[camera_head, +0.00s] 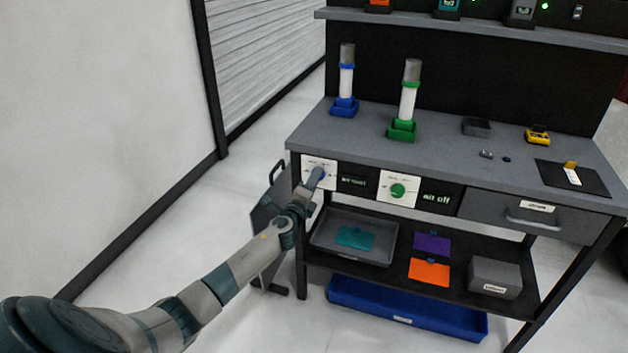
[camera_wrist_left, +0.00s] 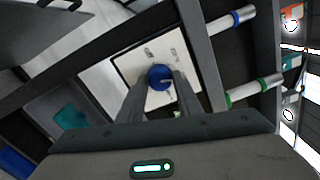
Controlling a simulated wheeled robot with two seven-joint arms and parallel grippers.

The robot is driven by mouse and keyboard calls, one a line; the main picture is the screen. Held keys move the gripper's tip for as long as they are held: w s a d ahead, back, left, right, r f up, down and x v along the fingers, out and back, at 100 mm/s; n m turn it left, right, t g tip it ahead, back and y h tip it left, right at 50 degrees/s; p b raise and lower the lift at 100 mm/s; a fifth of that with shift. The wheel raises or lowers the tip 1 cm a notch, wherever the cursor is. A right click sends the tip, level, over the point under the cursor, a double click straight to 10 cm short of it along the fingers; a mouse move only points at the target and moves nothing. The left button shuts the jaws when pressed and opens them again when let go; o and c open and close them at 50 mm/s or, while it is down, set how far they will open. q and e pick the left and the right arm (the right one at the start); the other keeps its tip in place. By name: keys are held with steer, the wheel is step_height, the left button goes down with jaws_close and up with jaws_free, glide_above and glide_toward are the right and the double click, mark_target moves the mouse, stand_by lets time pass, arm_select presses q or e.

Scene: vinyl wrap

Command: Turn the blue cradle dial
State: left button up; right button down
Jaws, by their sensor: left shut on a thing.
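The blue cradle dial (camera_wrist_left: 159,77) is a round blue knob on a white panel (camera_wrist_left: 128,62) on the front of the workbench. In the head view, a little of the blue dial (camera_head: 321,174) shows at the end of my left arm. My left gripper (camera_head: 316,180) has its fingers on either side of the dial and is shut on it; the fingers (camera_wrist_left: 158,88) also show in the left wrist view. Above, on the bench top, a white roll stands upright in the blue cradle (camera_head: 343,107). My right gripper is not in view.
A green dial (camera_head: 397,190) sits on another white panel to the right. A second roll stands in a green cradle (camera_head: 402,130). A grey drawer (camera_head: 480,211) is further right. A grey tray (camera_head: 322,242) and a blue bin (camera_head: 400,313) lie below. Open floor lies left.

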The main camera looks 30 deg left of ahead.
arm_select(q)
steer(key=m, duration=0.2)
steer(key=shift+m, duration=0.4)
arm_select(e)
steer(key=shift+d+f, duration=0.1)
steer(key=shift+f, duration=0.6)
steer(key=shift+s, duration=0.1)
arm_select(q)
steer(key=o, duration=1)
steer(key=shift+o, duration=0.2)
steer(key=shift+s, duration=0.1)
